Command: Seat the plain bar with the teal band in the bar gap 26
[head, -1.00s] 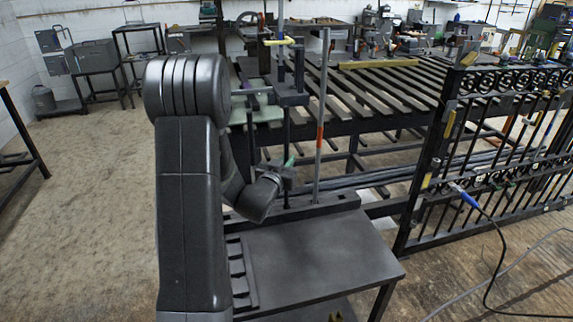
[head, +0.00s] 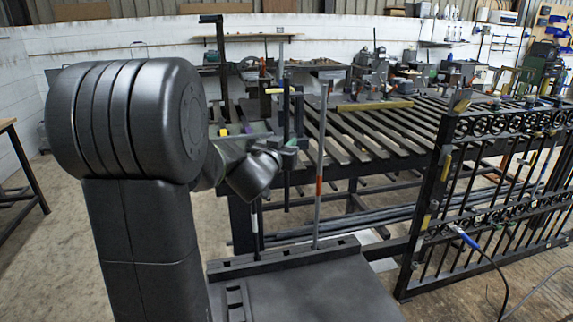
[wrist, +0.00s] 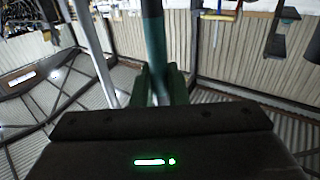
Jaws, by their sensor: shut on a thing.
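My gripper (head: 286,149) is shut on a dark upright bar (head: 287,190), whose lower end hangs clear above the black slotted rail (head: 290,258). In the wrist view, the held bar (wrist: 154,40) shows a teal stretch just above the green fingers (wrist: 160,88). A grey bar with an orange band (head: 319,205) stands upright in the rail, to the right of the held bar. A dark bar with a white band (head: 254,218) stands at the rail to the left. No gap number is readable, so I cannot tell which is gap 26.
A slatted table (head: 375,130) lies behind. My upper arm covers the left of the head view.

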